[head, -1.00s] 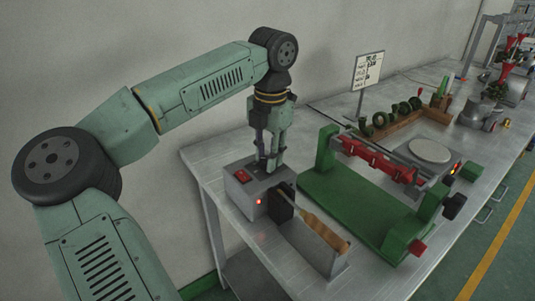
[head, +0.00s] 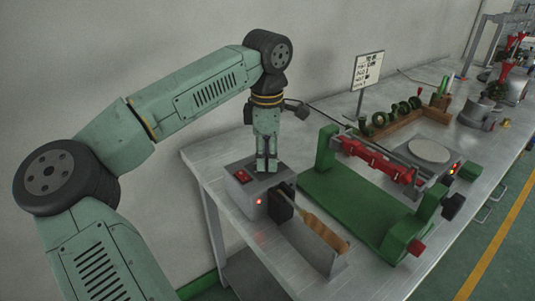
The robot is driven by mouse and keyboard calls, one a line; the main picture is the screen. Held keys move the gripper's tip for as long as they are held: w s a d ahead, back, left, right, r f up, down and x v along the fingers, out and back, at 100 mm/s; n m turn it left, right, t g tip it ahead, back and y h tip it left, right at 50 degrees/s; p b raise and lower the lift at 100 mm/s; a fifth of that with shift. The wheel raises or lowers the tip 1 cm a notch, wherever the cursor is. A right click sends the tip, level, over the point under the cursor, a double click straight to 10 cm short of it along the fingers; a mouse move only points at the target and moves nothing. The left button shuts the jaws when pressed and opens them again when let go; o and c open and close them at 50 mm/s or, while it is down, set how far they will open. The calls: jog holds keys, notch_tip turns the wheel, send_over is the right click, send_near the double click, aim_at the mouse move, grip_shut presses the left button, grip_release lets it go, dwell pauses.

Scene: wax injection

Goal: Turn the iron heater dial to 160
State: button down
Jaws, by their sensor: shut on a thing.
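My gripper (head: 266,170) points straight down onto the top of the heater. Its fingers are shut on the heater dial, which they hide. The dial's marks and setting cannot be read from here.
An iron with a wooden handle (head: 324,232) rests at the heater's right side. A green fixture with a red part (head: 377,162) stands further right. A sign (head: 368,71) stands behind. Green rings on a wooden rack (head: 405,121) and a round plate (head: 429,151) lie beyond.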

jog(key=shift+m, duration=2.2)
jog(key=c, duration=1.3)
grip_release()
notch_tip(320, 180, up, 12)
jog(key=shift+s+a, duration=0.15)
jog(key=shift+s, duration=0.15)
